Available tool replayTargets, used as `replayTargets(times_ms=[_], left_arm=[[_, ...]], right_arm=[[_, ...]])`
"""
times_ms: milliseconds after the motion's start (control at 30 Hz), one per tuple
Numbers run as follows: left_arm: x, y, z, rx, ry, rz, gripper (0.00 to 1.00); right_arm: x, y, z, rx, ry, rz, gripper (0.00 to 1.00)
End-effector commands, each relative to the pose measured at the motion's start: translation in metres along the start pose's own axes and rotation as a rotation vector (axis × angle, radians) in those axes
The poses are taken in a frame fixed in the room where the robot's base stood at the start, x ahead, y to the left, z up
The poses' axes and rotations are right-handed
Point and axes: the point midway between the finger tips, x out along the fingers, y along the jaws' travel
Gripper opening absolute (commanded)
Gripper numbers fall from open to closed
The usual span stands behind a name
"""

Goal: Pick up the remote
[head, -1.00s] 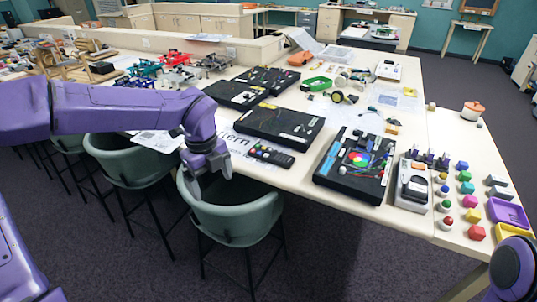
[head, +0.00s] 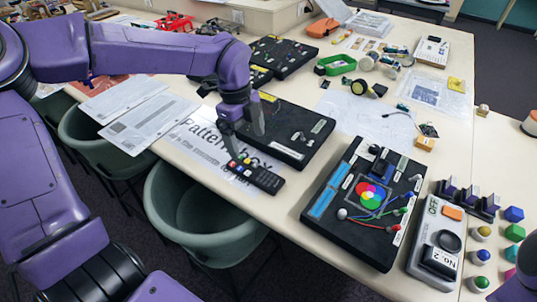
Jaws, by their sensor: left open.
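The remote (head: 262,178) is a slim black handset with coloured buttons, lying near the table's front edge on a printed sheet. My left gripper (head: 246,143) hangs over the far-left end of the remote, pointing down, with its fingers apart. One finger is close to the remote's upper left end; I cannot tell whether it touches. Nothing shows between the fingers. My right gripper is not clearly seen; only a purple part of mine shows at the lower right corner.
A black box (head: 302,152) lies just behind the remote. A black board with a colour wheel (head: 330,232) stands to its right. The printed sheet (head: 195,143) lies beneath and left. A green chair (head: 165,215) stands against the front edge.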

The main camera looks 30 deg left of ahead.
Motion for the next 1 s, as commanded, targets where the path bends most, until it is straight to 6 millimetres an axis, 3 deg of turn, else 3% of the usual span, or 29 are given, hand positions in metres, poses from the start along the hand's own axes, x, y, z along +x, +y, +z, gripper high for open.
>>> replayTargets(times_ms=[133, 700, 967, 1000], left_arm=[[0.009, 0.004, 0.001, -0.003, -0.001, 0.002, 0.92], [0.099, 0.005, -0.004, -0.007, -0.001, 0.003, 0.92], [0.105, 0.004, -0.004, -0.005, 0.000, -0.002, 0.92], [0.105, 0.004, -0.004, -0.005, 0.000, -0.002, 0.82]], right_arm=[[-0.003, 0.001, -0.001, 0.000, -0.001, 0.001, 0.73], [-0.023, 0.002, -0.009, 0.000, -0.001, 0.001, 0.73], [-0.022, 0.002, -0.009, 0.000, -0.001, 0.001, 0.73], [-0.022, 0.002, -0.009, 0.000, -0.001, 0.001, 0.73]])
